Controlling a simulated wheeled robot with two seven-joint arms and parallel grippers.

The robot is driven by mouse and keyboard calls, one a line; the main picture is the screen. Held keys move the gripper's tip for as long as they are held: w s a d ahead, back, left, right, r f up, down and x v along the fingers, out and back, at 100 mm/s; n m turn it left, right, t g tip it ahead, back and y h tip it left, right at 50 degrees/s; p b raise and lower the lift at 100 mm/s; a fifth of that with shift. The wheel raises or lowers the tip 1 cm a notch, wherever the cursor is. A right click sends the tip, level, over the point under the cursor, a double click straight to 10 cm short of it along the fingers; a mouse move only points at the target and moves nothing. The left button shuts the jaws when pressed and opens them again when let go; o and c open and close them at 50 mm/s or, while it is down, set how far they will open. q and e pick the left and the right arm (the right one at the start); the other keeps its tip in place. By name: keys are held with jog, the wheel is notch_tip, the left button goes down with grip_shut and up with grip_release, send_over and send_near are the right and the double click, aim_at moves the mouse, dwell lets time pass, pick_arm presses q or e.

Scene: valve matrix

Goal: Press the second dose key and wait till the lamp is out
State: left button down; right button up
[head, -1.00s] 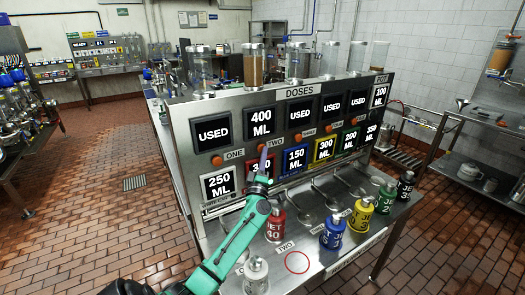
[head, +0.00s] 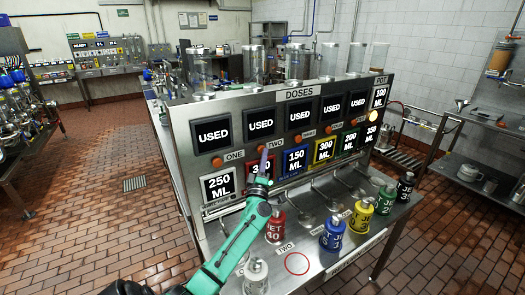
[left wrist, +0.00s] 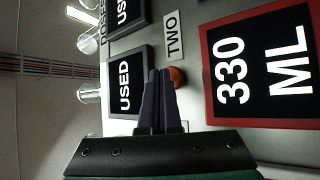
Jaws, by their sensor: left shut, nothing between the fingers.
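The second dose key is an orange button (left wrist: 177,77) beside the TWO label (left wrist: 173,36) in the left wrist view. It also shows in the head view (head: 271,144). My left gripper (head: 264,152) is shut and empty, its fingertips right at the key. In the left wrist view the fingers (left wrist: 160,80) partly cover the key; I cannot tell whether they touch it. The second dose display (head: 260,123) reads USED. A lamp (head: 400,113) glows pale yellow at the panel's right end, below the POT display (head: 379,97), which reads 100 ML. My right gripper is out of view.
Coloured jets, red (head: 276,227), blue (head: 332,233), yellow (head: 360,216), green (head: 385,200) and black (head: 405,186), stand on the steel shelf below the panel. Glass tubes (head: 296,62) line the panel's top.

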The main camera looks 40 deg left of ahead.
pick_arm(q)
jog(key=shift+s+d, duration=0.2)
jog(key=shift+d, duration=0.3)
jog(key=d+p, duration=0.1)
jog(key=d, duration=0.1)
jog(key=s+d+p, duration=0.1)
jog(key=d, duration=0.1)
jog(key=shift+s+d+p, duration=0.2)
jog(key=shift+d+p, duration=0.15)
jog(key=shift+d, duration=0.05)
dwell(0.6)
